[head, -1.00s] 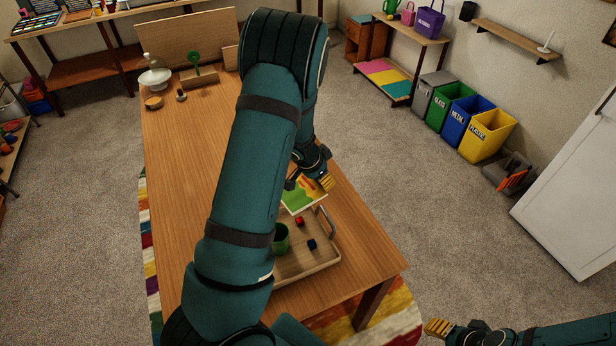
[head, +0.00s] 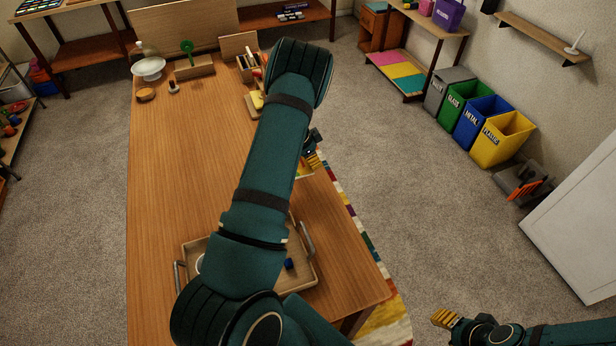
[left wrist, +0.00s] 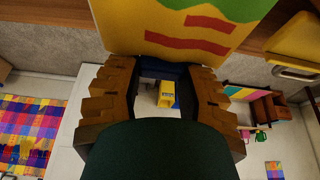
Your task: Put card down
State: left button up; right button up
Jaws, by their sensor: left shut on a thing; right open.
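My left gripper (head: 312,158) is shut on the card, above the right edge of the wooden table (head: 175,190). In the head view only a small yellow piece of the card (head: 305,173) shows past my arm. The left wrist view shows the card (left wrist: 185,30) larger, yellow with red bars and a green patch, at the fingertips of my left gripper (left wrist: 160,88). I cannot tell whether the card touches the table. My right gripper (head: 446,319) is open and empty, low at the right over the floor.
A holder with items (head: 247,68) and a cake stand (head: 148,68) stand at the far end. The table's left middle is clear.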

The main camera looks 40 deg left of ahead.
pick_arm(q)
send_over(314, 179)
jog(key=f, duration=0.3)
jog(key=s+f+b, duration=0.1)
jog(key=shift+a+f, duration=0.2)
jog(key=shift+f, duration=0.15)
jog(key=shift+w+f, duration=0.15)
jog(key=shift+f, duration=0.2)
notch_tip(314, 179, down, 3)
jog(key=shift+r, duration=0.1)
jog(key=shift+f, duration=0.3)
jog(key=shift+f+b, duration=0.1)
jog(key=shift+b, duration=0.2)
jog(key=o, duration=0.9)
jog(key=shift+c, duration=0.2)
